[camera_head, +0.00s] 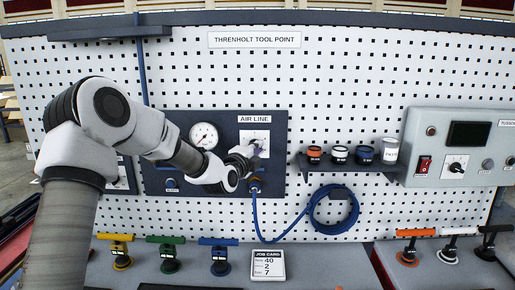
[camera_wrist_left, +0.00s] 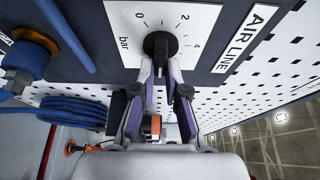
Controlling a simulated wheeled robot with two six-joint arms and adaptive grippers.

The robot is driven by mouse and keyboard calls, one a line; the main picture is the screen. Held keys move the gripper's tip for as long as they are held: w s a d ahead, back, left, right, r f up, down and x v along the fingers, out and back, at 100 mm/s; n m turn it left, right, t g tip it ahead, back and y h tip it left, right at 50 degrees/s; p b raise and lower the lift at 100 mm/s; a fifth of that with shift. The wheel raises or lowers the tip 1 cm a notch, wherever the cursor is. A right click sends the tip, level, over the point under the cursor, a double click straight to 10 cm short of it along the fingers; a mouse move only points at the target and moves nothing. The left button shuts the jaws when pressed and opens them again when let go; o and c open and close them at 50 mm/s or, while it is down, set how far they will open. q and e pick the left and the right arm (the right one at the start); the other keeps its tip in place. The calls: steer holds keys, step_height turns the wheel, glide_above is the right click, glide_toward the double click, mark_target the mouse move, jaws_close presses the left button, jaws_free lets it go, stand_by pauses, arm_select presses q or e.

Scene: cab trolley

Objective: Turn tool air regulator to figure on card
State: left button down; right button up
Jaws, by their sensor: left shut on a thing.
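The air regulator's black knob (camera_wrist_left: 160,45) sits on a white plate marked bar, with 0, 2 and 4 visible in the left wrist view. My left gripper (camera_wrist_left: 161,72) is shut on this knob; I cannot tell exactly where its pointer stands. In the head view my left gripper (camera_head: 253,150) reaches the white scale plate (camera_head: 255,136) under the AIR LINE label and partly hides it. A round gauge (camera_head: 204,135) is left of the plate; its reading is too small to tell. The job card (camera_head: 268,265) shows 40, 2 and 7. My right gripper is not in view.
A blue hose (camera_head: 259,225) runs from a fitting below the regulator to a coil (camera_head: 334,209). A shelf (camera_head: 350,166) with several small pots is to the right, beside a grey control box (camera_head: 462,148). Several coloured-handled tools (camera_head: 166,252) stand along the bench.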

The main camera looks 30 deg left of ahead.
arm_select(q)
steer(key=shift+a+r, duration=0.1)
steer(key=shift+r, duration=0.15)
steer(key=c, duration=1.3)
jaws_free()
steer(key=shift+c, duration=0.2)
steer(key=shift+o, duration=0.7)
steer(key=shift+w+a+f, duration=0.1)
steer(key=shift+a+f, duration=0.15)
steer(key=shift+a, duration=0.05)
steer(key=s+d, duration=0.2)
steer(key=s, duration=0.9)
steer(key=shift+s, duration=0.4)
